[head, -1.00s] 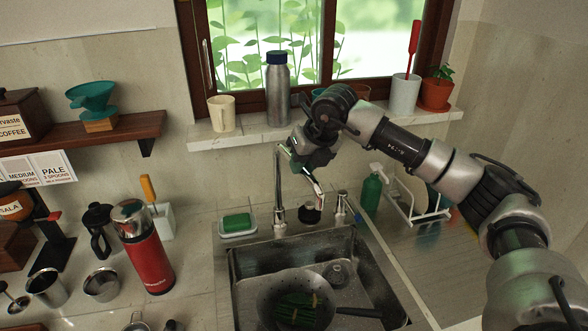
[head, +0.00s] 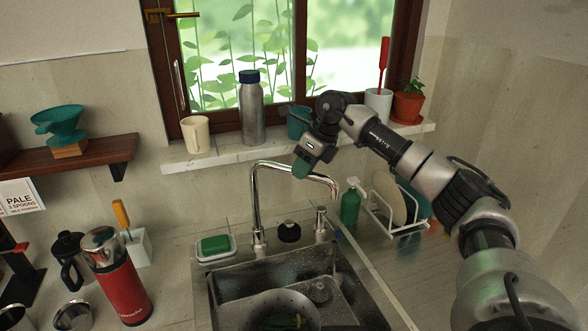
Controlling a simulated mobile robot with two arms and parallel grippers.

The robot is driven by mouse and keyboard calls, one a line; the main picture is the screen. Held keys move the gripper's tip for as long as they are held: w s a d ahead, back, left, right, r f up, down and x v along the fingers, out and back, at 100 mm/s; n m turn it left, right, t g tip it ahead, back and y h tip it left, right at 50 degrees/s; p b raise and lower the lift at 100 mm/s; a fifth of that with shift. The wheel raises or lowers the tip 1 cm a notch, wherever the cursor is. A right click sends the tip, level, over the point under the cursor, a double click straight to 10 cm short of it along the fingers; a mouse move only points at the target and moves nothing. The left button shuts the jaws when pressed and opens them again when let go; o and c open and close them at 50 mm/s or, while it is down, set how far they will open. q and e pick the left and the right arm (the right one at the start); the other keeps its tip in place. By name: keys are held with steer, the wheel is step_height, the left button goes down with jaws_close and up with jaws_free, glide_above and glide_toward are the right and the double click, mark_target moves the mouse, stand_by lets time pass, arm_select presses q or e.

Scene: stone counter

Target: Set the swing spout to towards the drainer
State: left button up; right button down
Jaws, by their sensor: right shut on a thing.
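The chrome swing spout (head: 256,205) rises from the back edge of the sink, arches over and points right, its outlet end on the drainer side. My right gripper (head: 301,168) is at the upper, horizontal run of the spout and is shut on it; its fingertips partly hide the tube. The drainer (head: 408,228) is a white wire rack with plates, on the ribbed metal surface right of the sink. My left gripper is not in view.
The sink (head: 213,305) holds a colander (head: 245,312). A green soap bottle (head: 350,207) stands between spout and drainer. A green sponge in a dish (head: 217,256) lies left of the spout. A steel bottle (head: 251,112) and cups stand on the sill above.

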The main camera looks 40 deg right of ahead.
steer(key=shift+r, duration=0.1)
steer(key=c, duration=1)
jaws_free()
steer(key=shift+o, duration=0.2)
steer(key=b+v, duration=0.1)
steer(key=v, duration=0.9)
steer(key=shift+s+d+r+b, duration=0.15)
steer(key=shift+s+r+b, duration=0.05)
steer(key=shift+r+b, duration=0.15)
steer(key=shift+f, duration=0.1)
